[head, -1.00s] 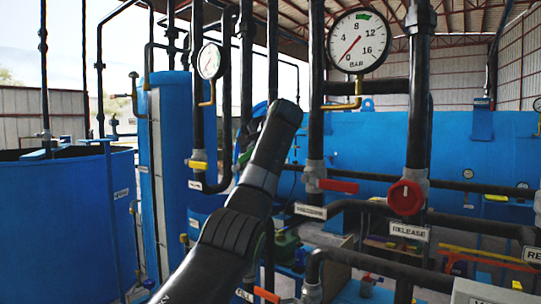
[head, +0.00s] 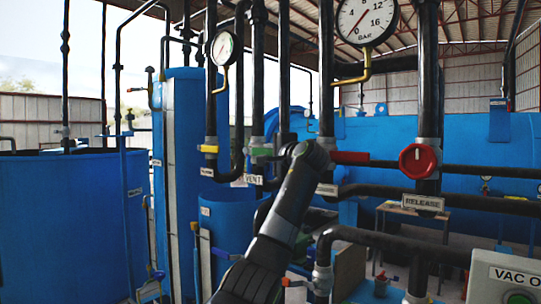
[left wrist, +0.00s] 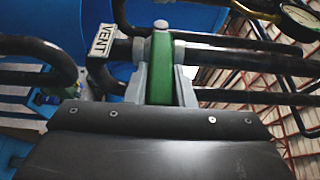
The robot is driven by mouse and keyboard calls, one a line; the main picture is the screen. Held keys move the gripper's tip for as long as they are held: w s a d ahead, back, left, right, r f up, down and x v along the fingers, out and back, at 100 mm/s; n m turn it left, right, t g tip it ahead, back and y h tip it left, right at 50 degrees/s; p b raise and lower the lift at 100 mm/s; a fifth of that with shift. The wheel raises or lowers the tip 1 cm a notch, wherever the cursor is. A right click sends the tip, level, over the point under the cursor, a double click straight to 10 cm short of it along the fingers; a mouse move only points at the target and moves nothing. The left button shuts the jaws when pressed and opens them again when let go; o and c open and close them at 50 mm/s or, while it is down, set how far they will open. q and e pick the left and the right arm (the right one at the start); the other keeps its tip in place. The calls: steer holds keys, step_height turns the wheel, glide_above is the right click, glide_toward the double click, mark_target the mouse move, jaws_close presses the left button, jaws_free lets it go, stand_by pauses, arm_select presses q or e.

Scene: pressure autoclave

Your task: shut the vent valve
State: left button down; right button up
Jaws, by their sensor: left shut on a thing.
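The vent valve has a green lever (head: 262,151) on a dark vertical pipe, just above a white VENT label (head: 253,179). The lever lies across the pipe in the head view. My left gripper (head: 285,150) is at the lever's right part, and my wrist hides much of the grip from the head. In the left wrist view the green lever (left wrist: 160,68) lies between the two grey fingers of my gripper (left wrist: 161,85), which are shut on it. The VENT label (left wrist: 102,40) shows beside it there. My right gripper is not in view.
A red lever (head: 350,158) is close right of my wrist. A round red valve (head: 417,160) stands above the RELEASE label (head: 423,202). A yellow lever (head: 208,149) is to the left. A pressure gauge (head: 366,18) hangs above. Pipes crowd the area; a control box (head: 506,278) is lower right.

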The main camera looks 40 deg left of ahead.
arm_select(q)
steer(key=shift+f, duration=0.1)
steer(key=c, duration=1.2)
jaws_free()
steer(key=shift+w, duration=0.15)
steer(key=shift+c, duration=0.2)
steer(key=b+v, duration=0.5)
steer(key=v, duration=1.2)
steer(key=shift+d, duration=0.2)
